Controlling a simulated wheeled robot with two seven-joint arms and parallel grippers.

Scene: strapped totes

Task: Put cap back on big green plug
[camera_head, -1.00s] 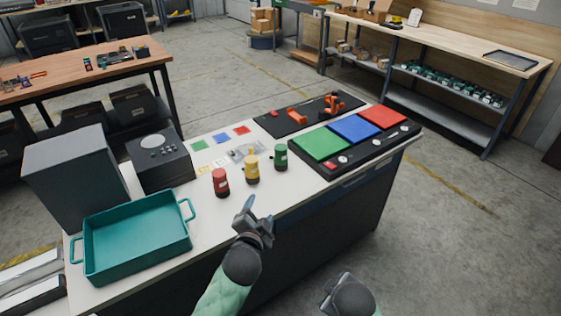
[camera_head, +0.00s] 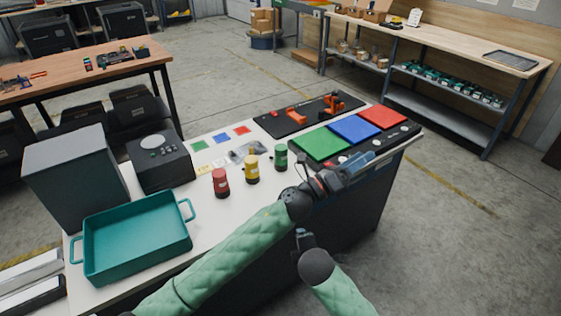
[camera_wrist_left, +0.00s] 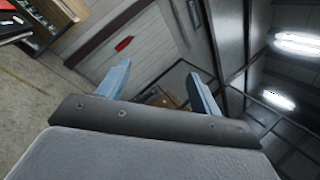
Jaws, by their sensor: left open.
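The green plug (camera_head: 281,155) stands upright on the white bench, right of the yellow plug (camera_head: 251,170) and the red plug (camera_head: 220,183). I cannot make out a separate cap for it. My left gripper (camera_head: 374,157) is to the right of the green plug, over the front edge of the black panel, and hides part of it. In the left wrist view its two fingers (camera_wrist_left: 157,78) are apart with nothing between them. They point toward a wall and ceiling lights. My right gripper (camera_head: 301,236) is low in front of the bench; its fingers are too small to read.
The black panel (camera_head: 345,155) holds green, blue and red pads. Behind it lies a black mat (camera_head: 275,126) with orange tools. A teal tray (camera_head: 137,262), a grey box (camera_head: 75,180) and a dark device (camera_head: 160,160) fill the left. Bench space before the plugs is clear.

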